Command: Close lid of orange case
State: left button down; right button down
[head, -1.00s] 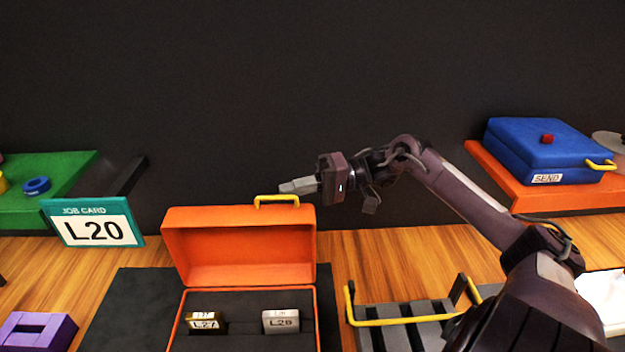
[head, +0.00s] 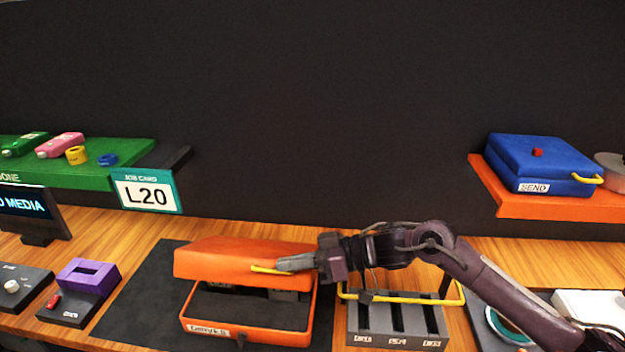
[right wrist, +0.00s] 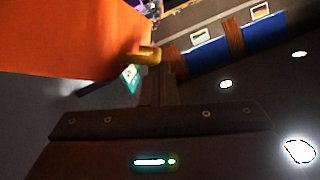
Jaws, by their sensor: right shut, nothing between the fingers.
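The orange case (head: 205,335) stands on a dark mat, its lid (head: 230,258) tilted down partway over it, with a gap at the front showing the dark inside. The lid's yellow handle (head: 268,270) is at its front edge. My right gripper (head: 290,265) is shut and empty, its fingertips at the right part of the handle; whether they touch it I cannot tell. In the right wrist view the orange lid (right wrist: 70,40) fills the upper left and the yellow handle (right wrist: 148,55) is by the fingertips. My left gripper is not in view.
A grey slotted rack (head: 398,325) with a yellow bar (head: 400,299) stands right of the case, beneath my right arm. A purple block (head: 88,275) is at the left. The job card L20 (head: 147,190) stands behind. A blue case (head: 540,160) sits on an orange shelf (head: 535,205).

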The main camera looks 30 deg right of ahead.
jog(key=s+a+f+n+b, duration=0.2)
jog(key=f, duration=0.3)
jog(key=s+a+f+n+t+h+b, duration=0.1)
jog(key=s+a+f+b, duration=0.1)
jog(key=f, duration=0.4)
jog(key=shift+s+a+f+n, duration=0.2)
jog(key=shift+s+n, duration=0.2)
jog(key=shift+s, duration=0.2)
jog(key=shift+f, duration=0.15)
